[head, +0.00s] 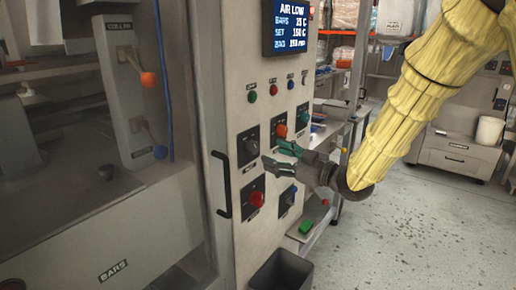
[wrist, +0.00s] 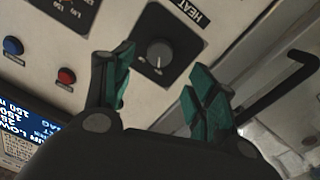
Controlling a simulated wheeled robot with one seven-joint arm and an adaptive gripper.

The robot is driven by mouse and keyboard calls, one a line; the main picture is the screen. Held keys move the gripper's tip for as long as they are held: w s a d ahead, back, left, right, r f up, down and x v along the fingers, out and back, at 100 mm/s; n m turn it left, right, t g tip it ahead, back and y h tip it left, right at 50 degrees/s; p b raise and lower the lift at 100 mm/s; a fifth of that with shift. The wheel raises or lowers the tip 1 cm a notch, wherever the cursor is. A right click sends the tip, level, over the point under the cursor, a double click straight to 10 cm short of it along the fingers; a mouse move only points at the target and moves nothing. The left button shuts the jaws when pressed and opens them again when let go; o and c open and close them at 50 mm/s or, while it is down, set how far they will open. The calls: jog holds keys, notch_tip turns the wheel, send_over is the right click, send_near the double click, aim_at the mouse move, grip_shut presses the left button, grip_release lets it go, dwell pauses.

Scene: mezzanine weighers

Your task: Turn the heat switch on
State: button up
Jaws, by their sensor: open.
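The heat switch is a dark round knob on a black square plate with the word HEAT beside it. In the wrist view the knob (wrist: 158,52) shows between my fingertips, with a small pale mark on its rim toward the gripper side. In the head view the knob (head: 251,147) is on the pale panel, just right of the black door handle. My gripper (head: 275,155) has green-tipped fingers, is open and empty, and points at the panel from the right. In the wrist view my gripper (wrist: 160,70) straddles the knob in the picture; contact does not show.
Other controls crowd the panel: an orange knob (head: 281,130), a red knob (head: 257,199) and small buttons. The black handle (head: 222,185) stands out left of the knob. A screen (head: 288,26) is above. A dark bin (head: 281,270) is below. Open floor lies right.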

aim_at(256, 149)
jog(key=p+x, duration=0.1)
jog(key=x, duration=0.6)
jog(key=shift+w+a, duration=0.1)
jog(key=shift+a, duration=0.05)
jog(key=shift+c, duration=0.2)
jog(key=c, duration=1)
